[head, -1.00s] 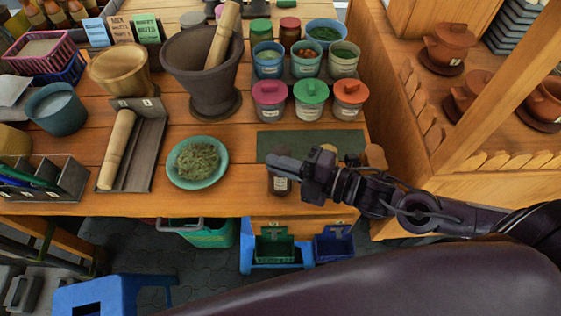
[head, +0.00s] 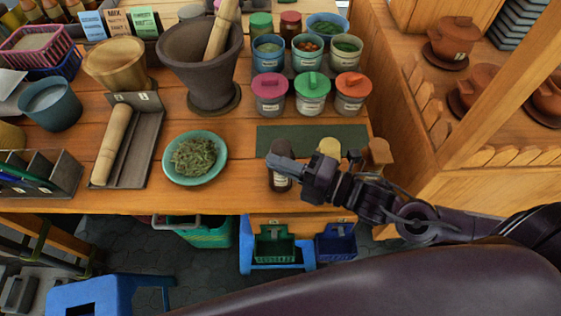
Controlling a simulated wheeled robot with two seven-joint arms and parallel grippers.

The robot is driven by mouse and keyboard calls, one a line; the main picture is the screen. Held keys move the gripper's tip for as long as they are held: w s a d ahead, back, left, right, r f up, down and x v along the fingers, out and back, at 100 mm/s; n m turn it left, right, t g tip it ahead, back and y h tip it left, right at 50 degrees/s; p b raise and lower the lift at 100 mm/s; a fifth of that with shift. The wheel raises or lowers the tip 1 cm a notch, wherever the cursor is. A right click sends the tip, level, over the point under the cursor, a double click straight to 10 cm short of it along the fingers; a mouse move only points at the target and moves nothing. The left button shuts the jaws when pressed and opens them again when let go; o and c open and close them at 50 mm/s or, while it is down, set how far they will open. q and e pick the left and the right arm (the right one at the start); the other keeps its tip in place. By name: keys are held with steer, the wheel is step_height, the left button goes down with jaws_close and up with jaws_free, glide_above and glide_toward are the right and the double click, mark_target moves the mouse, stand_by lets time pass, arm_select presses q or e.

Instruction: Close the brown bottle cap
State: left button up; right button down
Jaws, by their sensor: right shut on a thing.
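The brown bottle (head: 281,183) stands upright near the table's front edge, with a pale label on its side. My right gripper (head: 284,164) reaches in from the right and is shut at the bottle's top, on its dark brown cap (head: 280,147). The fingers hide the neck, so I cannot tell how far the cap sits on the bottle. My left gripper is not in view.
A dark green mat (head: 270,139) lies behind the bottle, with a yellow-topped jar (head: 329,147) and a tan-topped one (head: 378,150) to the right. A teal plate of herbs (head: 222,170) is to the left. Lidded pots (head: 312,95) and a mortar (head: 205,70) stand behind.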

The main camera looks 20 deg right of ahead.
steer(key=c, duration=1.6)
jaws_free()
steer(key=shift+f, duration=0.1)
